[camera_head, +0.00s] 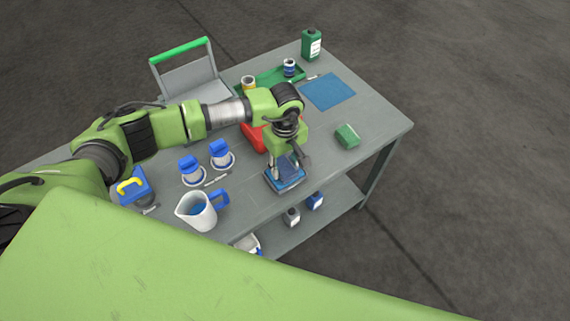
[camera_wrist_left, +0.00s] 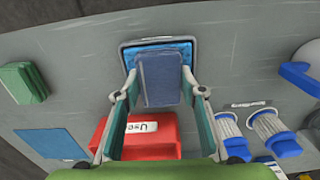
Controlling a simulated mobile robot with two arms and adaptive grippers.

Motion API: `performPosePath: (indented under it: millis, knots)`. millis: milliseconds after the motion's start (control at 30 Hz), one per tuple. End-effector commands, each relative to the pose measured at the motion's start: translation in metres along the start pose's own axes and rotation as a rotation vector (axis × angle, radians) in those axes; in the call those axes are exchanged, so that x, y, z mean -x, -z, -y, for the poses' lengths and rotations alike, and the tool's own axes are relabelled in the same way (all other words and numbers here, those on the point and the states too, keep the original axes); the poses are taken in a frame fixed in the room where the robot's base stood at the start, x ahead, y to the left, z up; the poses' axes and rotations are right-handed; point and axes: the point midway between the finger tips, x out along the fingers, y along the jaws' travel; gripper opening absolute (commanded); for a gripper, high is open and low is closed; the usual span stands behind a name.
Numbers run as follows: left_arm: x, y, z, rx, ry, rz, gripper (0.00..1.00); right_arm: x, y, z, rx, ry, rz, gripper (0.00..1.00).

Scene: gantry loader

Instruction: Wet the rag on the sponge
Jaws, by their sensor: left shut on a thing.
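My left gripper (camera_head: 286,163) (camera_wrist_left: 160,98) points down over the shallow tray (camera_head: 286,190) near the table's front edge. In the left wrist view it is shut on a folded dark blue rag (camera_wrist_left: 160,80), held between its two fingers. Behind the rag, the bright blue sponge (camera_wrist_left: 160,46) shows inside the dark tray with a pale rim. The rag covers part of the sponge. I cannot tell whether rag and sponge touch. My right gripper is not in view.
A red bin (camera_head: 252,138) stands just behind the tray. A green block (camera_head: 347,136) and a flat blue cloth (camera_head: 327,92) lie to the right. A jug (camera_head: 197,211) and two blue-and-white canisters (camera_head: 221,155) stand left. Table between tray and green block is clear.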

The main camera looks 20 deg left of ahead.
Motion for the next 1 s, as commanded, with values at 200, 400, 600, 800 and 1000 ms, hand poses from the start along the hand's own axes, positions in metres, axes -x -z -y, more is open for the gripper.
performPosePath:
  millis: [200, 400, 600, 800, 1000]
  knots:
    - [0.022, 0.001, -0.001, -0.001, -0.003, -0.002, 0.2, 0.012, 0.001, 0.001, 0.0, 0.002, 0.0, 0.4]
    - [0.038, 0.001, -0.001, 0.001, -0.003, -0.002, 0.2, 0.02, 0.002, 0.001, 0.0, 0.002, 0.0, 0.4]
    - [0.054, 0.001, -0.001, 0.001, -0.002, -0.002, 0.2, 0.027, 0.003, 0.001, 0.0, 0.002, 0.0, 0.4]
    - [0.064, 0.001, -0.001, 0.0, -0.003, -0.002, 0.2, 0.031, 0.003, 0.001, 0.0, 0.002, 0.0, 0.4]
    - [0.063, 0.001, -0.001, 0.0, -0.002, -0.002, 0.2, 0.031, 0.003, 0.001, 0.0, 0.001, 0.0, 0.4]
